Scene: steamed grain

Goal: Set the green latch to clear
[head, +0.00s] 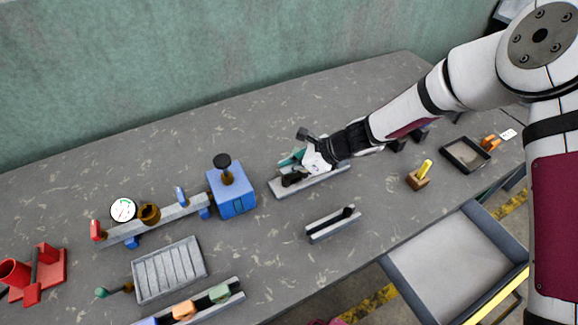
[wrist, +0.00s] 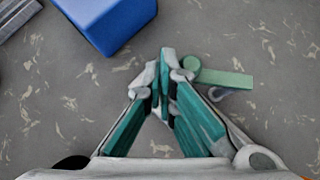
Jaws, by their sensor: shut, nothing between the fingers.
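The green latch (wrist: 228,78) shows in the wrist view as a flat light-green bar with a round end at its left. The bar points right. My gripper (wrist: 168,60) is shut and empty, its teal-padded fingertips together just left of the latch's round end. I cannot tell whether they touch it. In the head view my gripper (head: 291,166) is low over a long grey base (head: 322,184). The arm and fingers cover much of that spot, so I cannot make out the latch or any clear marking there.
A blue box with a dark knob (head: 232,193) stands left of my gripper and shows in the wrist view (wrist: 108,18). A small grey slider rail (head: 333,226) lies in front. A wooden block with a yellow peg (head: 419,180) and a dark tray (head: 465,155) are to the right.

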